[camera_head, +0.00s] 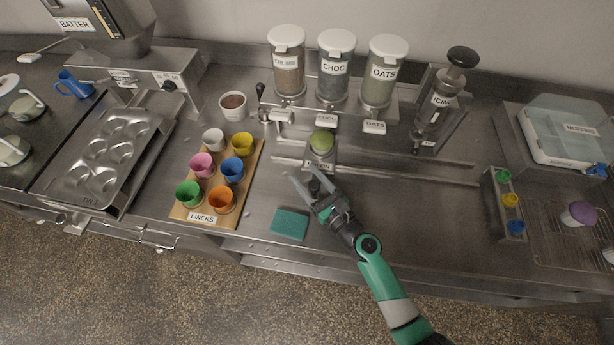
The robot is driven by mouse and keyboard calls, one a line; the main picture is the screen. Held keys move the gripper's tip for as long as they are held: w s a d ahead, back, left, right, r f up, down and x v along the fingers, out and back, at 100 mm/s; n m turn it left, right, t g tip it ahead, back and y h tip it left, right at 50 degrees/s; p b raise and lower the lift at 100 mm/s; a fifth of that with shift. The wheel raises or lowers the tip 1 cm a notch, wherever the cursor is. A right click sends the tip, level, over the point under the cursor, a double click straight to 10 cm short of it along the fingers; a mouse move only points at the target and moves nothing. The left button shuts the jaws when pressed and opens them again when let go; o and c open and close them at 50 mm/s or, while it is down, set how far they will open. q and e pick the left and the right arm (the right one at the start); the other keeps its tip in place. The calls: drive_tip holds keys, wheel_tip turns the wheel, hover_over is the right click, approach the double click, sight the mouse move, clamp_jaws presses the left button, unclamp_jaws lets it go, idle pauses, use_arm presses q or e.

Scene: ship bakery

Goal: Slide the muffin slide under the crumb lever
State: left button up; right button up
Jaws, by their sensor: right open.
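The muffin slide (322,164), a small carriage with a label on its front, sits on the rails below the CHOC dispenser (334,83). A green-topped muffin (322,142) stands on it. The crumb lever (261,91), with a dark knob, is at the left under the CRUMB dispenser (287,77), left of the slide. My right gripper (313,178) is open at the front of the slide. A dark knob shows between its fingers; I cannot tell whether they touch it. My left gripper is not in view.
Two rails (424,177) run left to right across the counter. A liners board (178,212) with coloured cups lies left, and a teal sponge (289,224) lies in front. The ICING dispenser (439,102) stands right.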

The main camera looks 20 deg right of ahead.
idle(0.3)
drive_tip(key=shift+s+d+r, duration=0.1)
drive_tip(key=shift+s, duration=0.25)
drive_tip(key=p+v, duration=0.1)
drive_tip(key=v, duration=1)
drive_tip(key=shift+p, duration=0.4)
